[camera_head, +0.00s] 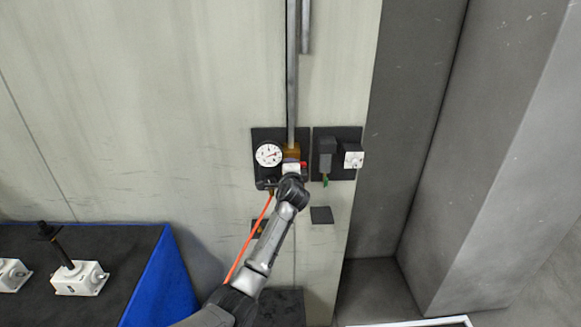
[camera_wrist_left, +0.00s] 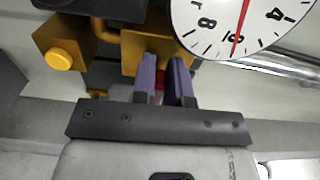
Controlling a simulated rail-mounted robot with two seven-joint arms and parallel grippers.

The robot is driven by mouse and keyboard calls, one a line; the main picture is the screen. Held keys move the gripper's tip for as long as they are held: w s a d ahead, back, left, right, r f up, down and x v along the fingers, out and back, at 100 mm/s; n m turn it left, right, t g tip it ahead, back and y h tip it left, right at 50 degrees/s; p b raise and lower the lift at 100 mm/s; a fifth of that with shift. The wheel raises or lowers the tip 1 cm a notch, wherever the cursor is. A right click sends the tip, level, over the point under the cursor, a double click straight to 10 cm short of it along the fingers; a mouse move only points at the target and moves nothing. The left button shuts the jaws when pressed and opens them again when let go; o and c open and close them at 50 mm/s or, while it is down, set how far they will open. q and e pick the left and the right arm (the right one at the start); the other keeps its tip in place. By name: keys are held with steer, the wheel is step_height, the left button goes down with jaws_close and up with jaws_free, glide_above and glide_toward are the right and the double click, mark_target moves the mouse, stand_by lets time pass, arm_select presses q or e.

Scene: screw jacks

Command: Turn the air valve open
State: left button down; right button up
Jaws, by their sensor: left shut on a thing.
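The air valve is a brass-coloured body (camera_head: 291,152) on a dark wall panel, below a vertical grey pipe. In the left wrist view the brass body (camera_wrist_left: 140,50) fills the upper middle. My left gripper (camera_wrist_left: 165,75) is at its front, with its two purple fingers pointing at the body. The fingers are shut on a narrow red part (camera_wrist_left: 160,84), apparently the valve handle, which is mostly hidden between them. In the head view my left gripper (camera_head: 291,169) covers the lower part of the valve. A bit of red (camera_head: 304,164) shows at its right. My right gripper is not in view.
A round white pressure gauge (camera_head: 268,154) sits close to the left of the valve. A dark box (camera_head: 326,150) and a white-faced unit (camera_head: 353,157) are mounted to the right. An orange hose (camera_head: 249,240) hangs beside my arm. Screw jacks (camera_head: 80,278) stand on the bench at left.

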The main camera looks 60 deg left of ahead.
arm_select(q)
steer(key=c, duration=1.1)
jaws_free()
steer(key=shift+c, duration=0.2)
steer(key=shift+d, duration=0.15)
steer(key=b+v, duration=0.1)
steer(key=v, duration=1.2)
steer(key=shift+d+b, duration=0.25)
steer(key=shift+b, duration=0.1)
steer(key=shift+s, duration=0.15)
